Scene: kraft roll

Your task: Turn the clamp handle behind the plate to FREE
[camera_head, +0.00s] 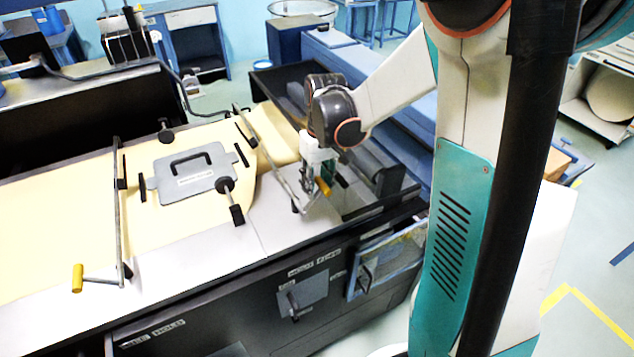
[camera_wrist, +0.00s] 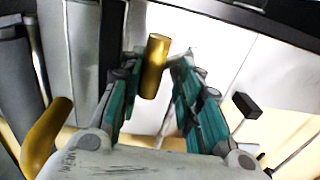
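A grey plate (camera_head: 194,172) with a black carry handle lies on the cream paper. One clamp bar (camera_head: 272,160) runs on its right side and ends near a yellow handle grip (camera_head: 323,187) at my gripper (camera_head: 314,192). Another clamp bar (camera_head: 119,215) on the plate's left side has its own yellow grip (camera_head: 77,278). In the wrist view a yellow cylindrical grip (camera_wrist: 155,66) stands between my open teal fingers (camera_wrist: 160,82), with a gap on the right finger's side. Contact with the left finger cannot be told. No FREE marking is readable.
Black knobs (camera_head: 235,212) and (camera_head: 165,133) stand around the plate. In the wrist view a second yellow part (camera_wrist: 45,138) is close at left and a black knob (camera_wrist: 246,105) is at right. The dark front panel (camera_head: 205,325) drops away below the metal edge.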

